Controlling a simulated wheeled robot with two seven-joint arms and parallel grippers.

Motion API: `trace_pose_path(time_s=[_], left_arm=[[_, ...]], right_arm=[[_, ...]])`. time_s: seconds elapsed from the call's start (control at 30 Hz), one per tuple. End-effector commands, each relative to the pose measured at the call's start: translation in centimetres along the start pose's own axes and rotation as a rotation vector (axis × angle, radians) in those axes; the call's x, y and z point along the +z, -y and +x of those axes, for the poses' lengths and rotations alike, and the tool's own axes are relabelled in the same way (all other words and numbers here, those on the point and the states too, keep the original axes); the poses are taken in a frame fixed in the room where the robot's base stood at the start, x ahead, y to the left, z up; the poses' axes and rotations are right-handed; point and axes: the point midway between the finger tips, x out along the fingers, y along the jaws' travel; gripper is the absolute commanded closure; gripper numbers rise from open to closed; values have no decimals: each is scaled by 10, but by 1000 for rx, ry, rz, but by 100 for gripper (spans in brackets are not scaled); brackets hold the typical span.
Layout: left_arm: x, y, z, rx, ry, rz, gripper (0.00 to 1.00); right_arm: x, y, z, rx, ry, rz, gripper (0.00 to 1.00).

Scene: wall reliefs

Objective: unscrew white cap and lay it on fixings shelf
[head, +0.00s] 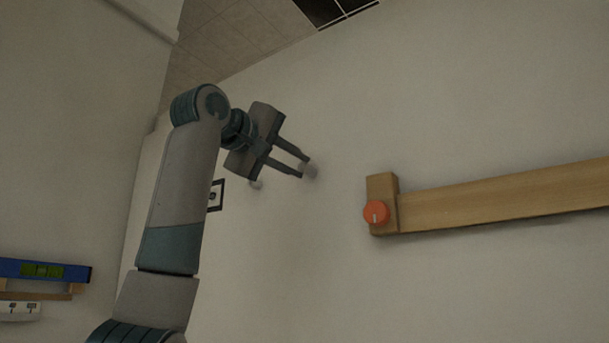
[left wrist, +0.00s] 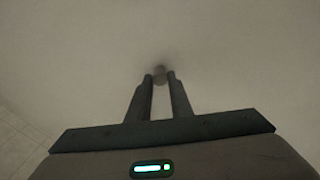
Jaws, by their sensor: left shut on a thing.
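A small white cap (head: 310,171) sits at the bare wall, between the fingertips of my left gripper (head: 303,167). My left gripper is shut on it, with the arm reaching up from the lower left. In the left wrist view the cap (left wrist: 160,71) shows as a pale round shape at the tips of the two fingers (left wrist: 160,78), against the wall. The thread behind the cap is hidden. A fixings shelf cannot be told for sure in these views. My right gripper is not in view.
A blue spirit level (head: 75,273) lies on a wooden ledge (head: 40,295) at lower left.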

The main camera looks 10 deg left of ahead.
Motion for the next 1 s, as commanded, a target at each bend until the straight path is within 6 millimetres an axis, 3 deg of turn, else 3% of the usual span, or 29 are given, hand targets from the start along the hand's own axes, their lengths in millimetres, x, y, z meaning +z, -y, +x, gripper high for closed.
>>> trace_pose_path(time_s=[0.43,0.8,1.0], left_arm=[[1,0,0,1,2,-65,95],[1,0,-1,2,2,-440,95],[0,-1,-1,0,1,-478,95]], right_arm=[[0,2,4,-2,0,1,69],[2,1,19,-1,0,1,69],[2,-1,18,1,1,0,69]])
